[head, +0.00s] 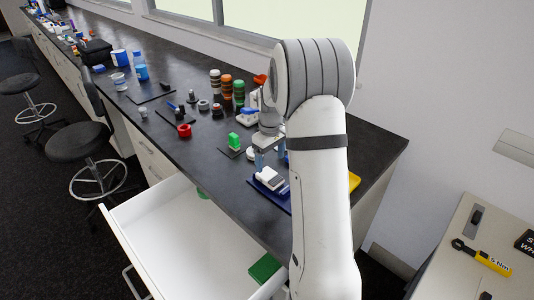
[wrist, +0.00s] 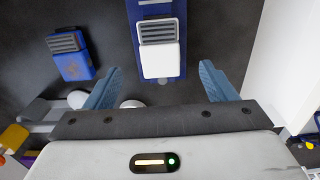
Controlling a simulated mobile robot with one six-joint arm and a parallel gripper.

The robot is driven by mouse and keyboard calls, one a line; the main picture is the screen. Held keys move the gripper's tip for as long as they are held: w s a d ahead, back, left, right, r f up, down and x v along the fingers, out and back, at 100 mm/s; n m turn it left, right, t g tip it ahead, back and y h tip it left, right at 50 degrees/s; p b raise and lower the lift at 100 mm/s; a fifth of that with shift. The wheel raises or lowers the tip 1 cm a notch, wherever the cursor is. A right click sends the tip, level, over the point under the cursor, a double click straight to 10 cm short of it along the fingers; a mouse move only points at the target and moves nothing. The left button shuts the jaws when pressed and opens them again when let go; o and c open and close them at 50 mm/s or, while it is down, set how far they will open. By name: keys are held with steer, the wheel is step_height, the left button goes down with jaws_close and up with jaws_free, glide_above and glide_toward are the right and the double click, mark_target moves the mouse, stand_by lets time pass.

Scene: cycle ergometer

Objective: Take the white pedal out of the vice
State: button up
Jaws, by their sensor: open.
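The white pedal (wrist: 160,60) has a dark grey ribbed section and sits in a blue holder (wrist: 134,12), which appears to be the vice, at the top middle of the wrist view. In the head view the white pedal (head: 270,179) is near the bench's front edge, on a blue base (head: 257,187). My gripper (wrist: 160,72) is open and empty. Its blue fingertips are apart, left and right of the pedal's near end in the wrist view, not closed on it. In the head view my gripper (head: 270,155) is just above and behind the pedal; my arm hides part of the base.
A blue pedal-like block (wrist: 73,62) lies left in the wrist view. An open white drawer (head: 185,235) juts out in front. Black stools (head: 75,142) stand left.

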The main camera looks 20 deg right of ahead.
mark_target(272, 180)
step_height(272, 180, down, 7)
steer(key=shift+r+p, duration=0.15)
steer(key=shift+p, duration=0.5)
steer(key=c, duration=1.2)
steer(key=shift+s, duration=0.1)
steer(key=shift+c, duration=0.2)
steer(key=shift+s+d, duration=0.1)
steer(key=shift+s, duration=0.1)
steer(key=shift+s, duration=0.2)
steer(key=shift+r+p, duration=1.45)
steer(key=shift+r, duration=1.6)
